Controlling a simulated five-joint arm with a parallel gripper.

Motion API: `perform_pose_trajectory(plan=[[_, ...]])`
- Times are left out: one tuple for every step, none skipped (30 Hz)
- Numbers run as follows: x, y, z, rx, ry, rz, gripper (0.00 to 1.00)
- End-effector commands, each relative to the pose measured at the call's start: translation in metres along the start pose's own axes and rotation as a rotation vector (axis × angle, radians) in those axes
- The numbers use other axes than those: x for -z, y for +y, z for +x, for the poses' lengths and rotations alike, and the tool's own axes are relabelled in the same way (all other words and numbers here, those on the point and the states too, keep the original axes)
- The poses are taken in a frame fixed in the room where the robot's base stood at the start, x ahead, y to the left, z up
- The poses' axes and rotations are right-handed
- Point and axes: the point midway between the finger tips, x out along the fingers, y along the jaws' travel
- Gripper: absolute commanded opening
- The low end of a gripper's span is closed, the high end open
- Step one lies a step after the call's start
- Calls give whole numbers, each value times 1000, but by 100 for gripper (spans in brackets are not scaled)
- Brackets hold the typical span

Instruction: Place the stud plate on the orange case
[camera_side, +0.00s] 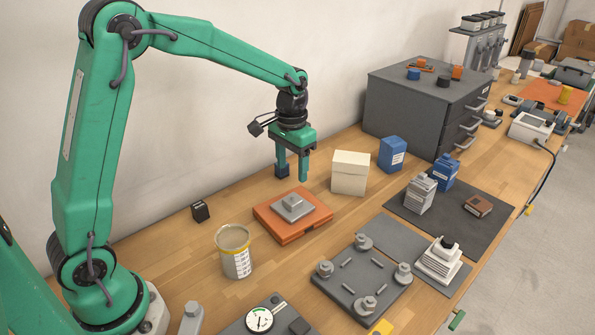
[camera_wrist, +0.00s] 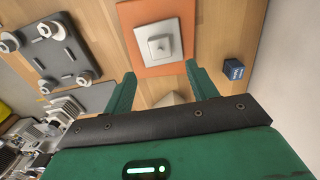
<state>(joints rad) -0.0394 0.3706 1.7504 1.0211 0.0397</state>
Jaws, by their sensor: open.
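The stud plate, a light grey square plate with a raised stud (camera_side: 293,204), lies flat on top of the orange case (camera_side: 283,231). In the wrist view, the stud plate (camera_wrist: 143,35) sits near the middle of the case (camera_wrist: 161,70), with orange showing around it. My gripper (camera_side: 293,174) is open and empty, above and slightly behind the plate in the side view. In the wrist view, the open fingers (camera_wrist: 160,72) point toward the case, with nothing held between them. The fingers appear clear of the plate.
A cream box (camera_side: 350,173) and a blue box (camera_side: 392,154) stand right of the case. A tin (camera_side: 234,252) and a small black block (camera_side: 200,211) are left. A dark plate with corner knobs (camera_side: 364,284) lies in front. A grey drawer cabinet (camera_side: 412,112) stands behind.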

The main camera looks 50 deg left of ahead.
Motion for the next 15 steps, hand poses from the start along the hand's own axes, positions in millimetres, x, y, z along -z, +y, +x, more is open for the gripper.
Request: perform_pose_trajectory(plan=[[0, 0, -7, 0, 4, 0, 58], [0, 0, -11, 0, 3, 0, 58], [1, 0, -15, 0, 3, 0, 58], [1, 0, -17, 0, 3, 0, 58], [0, 0, -19, 0, 2, 0, 58], [0, 0, -22, 0, 1, 0, 58], [0, 0, -23, 0, 0, 0, 58], [0, 0, -25, 0, 0, 0, 58], [0, 0, -26, 0, 1, 0, 58], [0, 0, -27, 0, 1, 0, 58], [0, 0, -27, 0, 1, 0, 58], [0, 0, -27, 0, 1, 0, 58], [0, 0, -27, 0, 1, 0, 58], [0, 0, -27, 0, 1, 0, 58], [0, 0, -27, 0, 1, 0, 58]])
